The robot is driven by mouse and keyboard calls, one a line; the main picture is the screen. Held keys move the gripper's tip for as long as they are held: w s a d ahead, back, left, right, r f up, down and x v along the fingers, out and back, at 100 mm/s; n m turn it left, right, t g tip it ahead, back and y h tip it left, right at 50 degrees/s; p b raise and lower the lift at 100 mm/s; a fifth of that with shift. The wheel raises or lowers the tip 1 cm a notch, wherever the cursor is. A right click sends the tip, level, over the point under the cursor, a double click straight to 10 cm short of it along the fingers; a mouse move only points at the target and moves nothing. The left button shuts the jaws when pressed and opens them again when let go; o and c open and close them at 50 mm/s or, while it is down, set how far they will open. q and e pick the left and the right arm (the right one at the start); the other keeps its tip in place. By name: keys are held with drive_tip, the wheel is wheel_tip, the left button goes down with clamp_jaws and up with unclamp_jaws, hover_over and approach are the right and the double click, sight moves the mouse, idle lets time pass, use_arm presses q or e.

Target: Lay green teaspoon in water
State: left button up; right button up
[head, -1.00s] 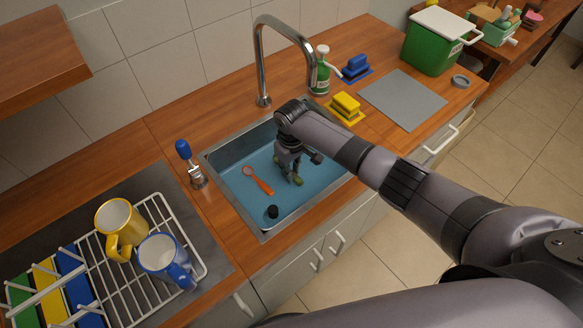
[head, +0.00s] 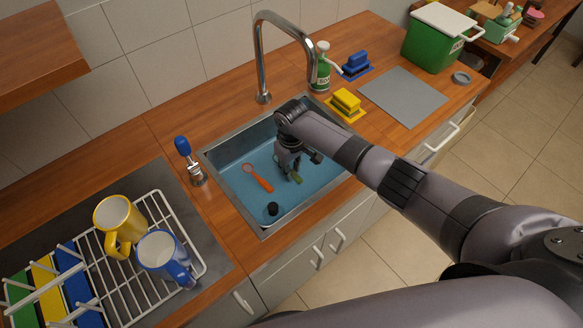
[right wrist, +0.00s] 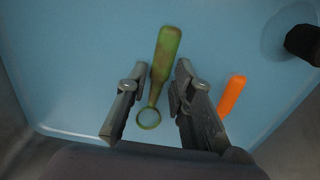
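The green teaspoon (right wrist: 167,50) lies in the water (right wrist: 75,60) of the sink, between the two fingers of my right gripper (right wrist: 160,75). Its handle points away from the gripper and its round bowl end lies near the finger bases in the right wrist view. The fingers are apart, with gaps on both sides of the spoon. In the head view the right gripper (head: 290,165) reaches down into the sink basin, and only a bit of the green teaspoon (head: 296,178) shows beside the fingers. My left gripper is not in view.
An orange spoon (head: 257,178) and a black plug-like piece (head: 272,209) are in the sink. The faucet (head: 262,60) stands behind it. A rack (head: 122,290) with yellow (head: 118,222) and blue (head: 163,254) mugs stands left; a yellow sponge (head: 346,101) lies right.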

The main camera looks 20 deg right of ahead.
drive_tip(key=o, duration=0.4)
drive_tip(key=shift+c, duration=0.2)
drive_tip(key=shift+r, duration=0.15)
wheel_tip(320, 180, up, 12)
drive_tip(key=shift+f, duration=0.25)
idle(0.3)
